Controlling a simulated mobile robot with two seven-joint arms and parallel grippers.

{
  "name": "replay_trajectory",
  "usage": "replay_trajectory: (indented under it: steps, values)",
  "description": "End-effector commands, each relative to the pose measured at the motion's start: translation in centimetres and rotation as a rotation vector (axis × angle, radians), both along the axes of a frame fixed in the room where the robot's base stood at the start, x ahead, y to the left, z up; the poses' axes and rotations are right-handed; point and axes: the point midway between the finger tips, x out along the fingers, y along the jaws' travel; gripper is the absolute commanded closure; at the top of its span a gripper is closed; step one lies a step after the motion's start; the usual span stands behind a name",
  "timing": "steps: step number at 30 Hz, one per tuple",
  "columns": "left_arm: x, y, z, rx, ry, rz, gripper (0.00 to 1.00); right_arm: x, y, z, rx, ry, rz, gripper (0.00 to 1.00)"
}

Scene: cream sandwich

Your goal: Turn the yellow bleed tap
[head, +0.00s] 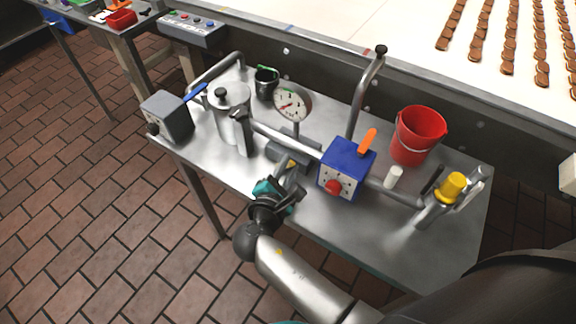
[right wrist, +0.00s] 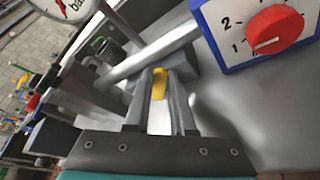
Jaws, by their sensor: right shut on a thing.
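The small yellow bleed tap (head: 291,164) sits low on the pipework below the round dial gauge (head: 293,101), left of the blue box. My right gripper (head: 289,172) reaches it from the front of the bench, and its fingers partly cover it. In the right wrist view the yellow tap (right wrist: 159,84) lies between the two fingertips (right wrist: 160,95), which are shut on it. How far the tap is turned cannot be told. My left gripper is not in view.
Right of the gripper is the blue box (head: 346,164) with a red knob and orange lever. A steel pot (head: 231,112) stands left. A red bucket (head: 417,135) and a yellow-capped fitting (head: 453,187) are on the right. The bench's front right is clear.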

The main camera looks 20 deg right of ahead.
Motion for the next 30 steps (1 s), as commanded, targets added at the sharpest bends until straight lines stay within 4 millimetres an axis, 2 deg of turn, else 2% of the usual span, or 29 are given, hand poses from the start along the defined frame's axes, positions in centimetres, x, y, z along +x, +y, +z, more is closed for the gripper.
replay_trajectory:
  steps: [8,20,24,30]
  values:
    - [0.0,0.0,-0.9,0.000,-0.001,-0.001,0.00,-0.2,-0.2,-0.5,0.041,-0.055,0.000,1.00]
    - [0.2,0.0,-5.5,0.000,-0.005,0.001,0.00,-0.9,-0.7,-2.0,0.244,-0.316,0.000,1.00]
    - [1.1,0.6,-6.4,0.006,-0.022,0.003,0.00,-0.9,-0.8,-2.1,0.285,-0.367,-0.001,1.00]
    - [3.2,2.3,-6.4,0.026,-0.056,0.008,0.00,-0.9,-0.8,-1.9,0.306,-0.393,0.000,1.00]
